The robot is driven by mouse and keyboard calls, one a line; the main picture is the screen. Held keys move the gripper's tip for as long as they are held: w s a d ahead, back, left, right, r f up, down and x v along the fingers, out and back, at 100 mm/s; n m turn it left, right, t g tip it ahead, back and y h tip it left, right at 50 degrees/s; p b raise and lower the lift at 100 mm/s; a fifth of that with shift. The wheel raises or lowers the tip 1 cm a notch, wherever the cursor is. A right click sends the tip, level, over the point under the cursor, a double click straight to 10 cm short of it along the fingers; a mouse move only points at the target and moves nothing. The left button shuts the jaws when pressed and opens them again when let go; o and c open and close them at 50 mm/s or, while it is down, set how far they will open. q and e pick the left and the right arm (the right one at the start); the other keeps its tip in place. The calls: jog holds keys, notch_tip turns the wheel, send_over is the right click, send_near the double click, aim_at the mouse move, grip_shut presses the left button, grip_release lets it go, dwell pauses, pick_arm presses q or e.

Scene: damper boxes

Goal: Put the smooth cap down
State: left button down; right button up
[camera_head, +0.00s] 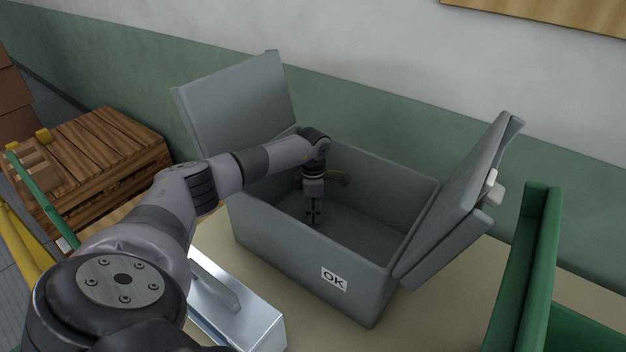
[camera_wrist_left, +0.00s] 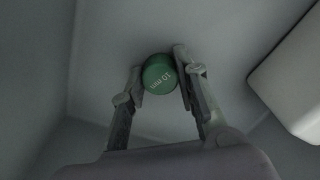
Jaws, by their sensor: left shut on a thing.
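The smooth cap (camera_wrist_left: 158,73) is a small green round piece with pale lettering on its face. In the left wrist view it sits between the two fingertips of my left gripper (camera_wrist_left: 160,82), which is shut on it. In the head view my left gripper (camera_head: 314,214) points down inside the open grey box (camera_head: 335,262) marked OK. The cap cannot be made out in the head view, so its exact height above the box floor is unclear. My right gripper is not in view.
The box's lid flaps stand open at left (camera_head: 240,105) and right (camera_head: 460,205). A metal case with a handle (camera_head: 262,325) stands in front at left. A green bin (camera_head: 530,265) is at right. A wooden pallet stack (camera_head: 105,150) is at far left. The visible box floor looks clear.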

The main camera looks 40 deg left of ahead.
aim_at(313, 211)
pick_arm(q)
jog(key=shift+f, duration=0.25)
jog(key=c, duration=1.2)
grip_release()
jog(key=shift+c, duration=0.2)
jog(key=shift+r, duration=0.1)
notch_tip(313, 211, up, 12)
jog(key=shift+r+b, duration=0.2)
jog(key=shift+b, duration=0.25)
